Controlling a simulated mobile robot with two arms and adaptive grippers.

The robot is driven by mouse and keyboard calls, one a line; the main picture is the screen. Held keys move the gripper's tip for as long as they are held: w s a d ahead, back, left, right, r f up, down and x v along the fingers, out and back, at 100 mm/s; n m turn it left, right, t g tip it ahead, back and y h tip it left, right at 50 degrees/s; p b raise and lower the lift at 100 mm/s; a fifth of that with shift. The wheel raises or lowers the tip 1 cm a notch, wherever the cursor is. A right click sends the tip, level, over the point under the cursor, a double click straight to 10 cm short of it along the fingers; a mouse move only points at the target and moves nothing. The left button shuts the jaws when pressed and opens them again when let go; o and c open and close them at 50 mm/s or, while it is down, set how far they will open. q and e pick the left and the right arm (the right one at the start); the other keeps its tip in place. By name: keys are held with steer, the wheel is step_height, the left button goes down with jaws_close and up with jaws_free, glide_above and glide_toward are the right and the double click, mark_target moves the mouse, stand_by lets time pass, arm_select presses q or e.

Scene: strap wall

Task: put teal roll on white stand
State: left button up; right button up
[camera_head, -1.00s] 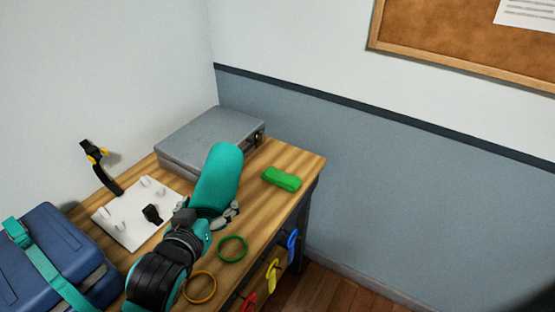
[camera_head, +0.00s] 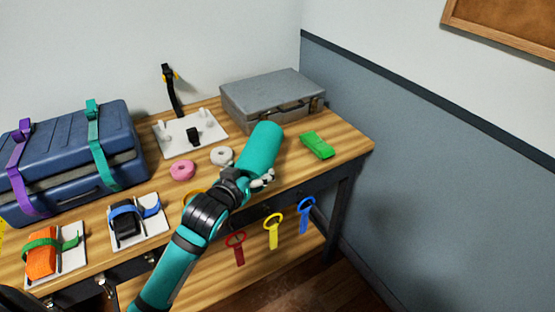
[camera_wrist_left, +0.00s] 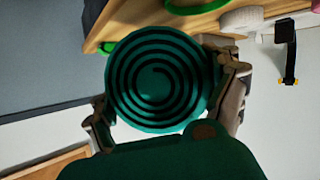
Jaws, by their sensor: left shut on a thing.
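The teal roll (camera_head: 263,147) is a thick cylinder, held tilted above the table. My left gripper (camera_head: 257,179) is shut on it near its lower end. In the left wrist view the roll's dark spiral end face (camera_wrist_left: 155,82) sits between the two fingers of the left gripper (camera_wrist_left: 166,100). The white stand (camera_head: 182,143) is a flat white plate with short pegs and a small black piece, at the back of the table, left of the roll and apart from it. My right gripper is not in view.
A grey case (camera_head: 272,95) stands behind the roll, and a green block (camera_head: 317,145) lies to its right. Pink (camera_head: 182,170) and white (camera_head: 221,156) rolls lie before the stand. A blue suitcase (camera_head: 70,155) is at left. Coloured loops hang at the front edge.

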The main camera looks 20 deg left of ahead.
mark_target(270, 153)
arm_select(q)
steer(key=w, duration=0.3)
steer(key=w+d, duration=0.1)
steer(key=w, duration=0.5)
steer(key=shift+w+d+f+p, duration=0.15)
steer(key=shift+w+f+p, duration=0.2)
steer(key=shift+w+f, duration=0.1)
steer(key=shift+w, duration=0.15)
step_height(270, 153, down, 3)
steer(key=shift+f, duration=0.2)
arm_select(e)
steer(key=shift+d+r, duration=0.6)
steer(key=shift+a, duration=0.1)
arm_select(q)
steer(key=shift+f, duration=0.2)
steer(key=o, duration=1)
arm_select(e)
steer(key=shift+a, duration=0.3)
arm_select(q)
steer(key=shift+r, duration=0.1)
